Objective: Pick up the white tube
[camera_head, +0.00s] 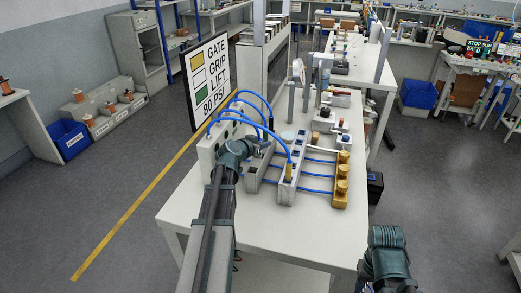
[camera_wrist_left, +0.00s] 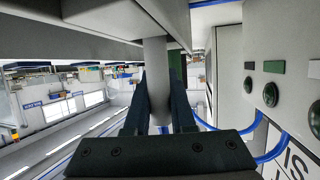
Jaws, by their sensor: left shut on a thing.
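My left gripper (camera_head: 256,146) reaches over the near left part of the white table, beside a pale panel box. In the left wrist view its dark fingers (camera_wrist_left: 159,112) are shut on the white tube (camera_wrist_left: 156,62), which looks light grey in the shade. The tube's far end meets or passes behind a pale grey block (camera_wrist_left: 125,18); I cannot tell whether they touch. The tube is too small and hidden to make out in the head view. My right arm shows at the lower right of the head view, its fingers out of sight.
The panel box (camera_head: 212,138) with blue hoses stands left of the gripper. Grey blocks (camera_head: 290,178) with blue lines and a brass-coloured manifold (camera_head: 342,182) stand to the right. A sign (camera_head: 207,80) rises behind. The table's front (camera_head: 290,230) is clear.

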